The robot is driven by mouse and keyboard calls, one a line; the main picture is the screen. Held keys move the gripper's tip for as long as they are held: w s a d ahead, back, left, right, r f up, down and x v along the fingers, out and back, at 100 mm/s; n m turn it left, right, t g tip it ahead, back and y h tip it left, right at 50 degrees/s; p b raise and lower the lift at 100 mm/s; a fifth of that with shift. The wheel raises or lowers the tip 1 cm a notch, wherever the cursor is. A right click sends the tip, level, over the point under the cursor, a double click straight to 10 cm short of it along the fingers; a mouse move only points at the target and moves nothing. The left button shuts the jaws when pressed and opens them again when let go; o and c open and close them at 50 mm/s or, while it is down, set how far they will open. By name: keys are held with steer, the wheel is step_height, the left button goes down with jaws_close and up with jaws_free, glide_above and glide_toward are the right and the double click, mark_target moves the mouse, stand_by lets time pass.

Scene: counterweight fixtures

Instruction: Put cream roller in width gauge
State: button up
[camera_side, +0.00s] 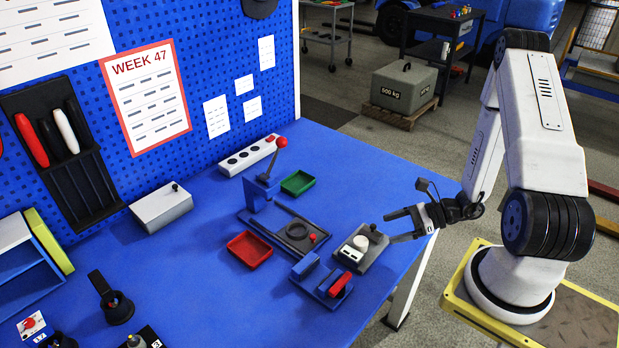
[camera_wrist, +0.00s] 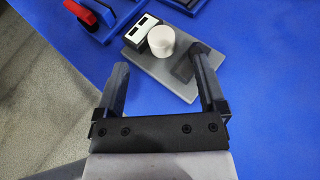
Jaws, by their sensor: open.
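The cream roller (camera_side: 361,242) is a short, pale cylinder. It stands upright on a grey plate (camera_side: 345,262) with a white and black display block beside it. In the wrist view the roller (camera_wrist: 162,41) sits next to the display block (camera_wrist: 141,32), with a dark block (camera_wrist: 185,68) on the other side. A blue fixture (camera_side: 306,267) with a red handle (camera_side: 340,284) stands in front of the plate. I cannot tell for sure which one is the width gauge. My gripper (camera_side: 388,227) is open and empty, to the right of the roller. The roller lies beyond the fingertips (camera_wrist: 158,60).
A press with a red-knobbed lever (camera_side: 281,142) stands behind the plate. A red tray (camera_side: 249,249) and a green tray (camera_side: 297,182) lie nearby. The blue table's right edge is close to my gripper. The front of the table has free room.

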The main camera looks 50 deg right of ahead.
stand_by(0.5)
steer(key=shift+a+r+n+g, duration=0.25)
steer(key=shift+a+n+g, duration=0.2)
steer(key=shift+n+g, duration=0.05)
steer(key=w+a+r+n+g+h, duration=0.1)
steer(key=a+r+n+g+h, duration=0.2)
steer(key=r+n, duration=0.4)
steer(key=w+a+r+n+g+h, duration=0.2)
steer(key=a+r+n+h, duration=0.4)
steer(key=n, duration=1.3)
steer(key=shift+w+a+r+n+g, duration=0.35)
steer(key=shift+a+g, duration=0.45)
steer(key=shift+a, duration=0.4)
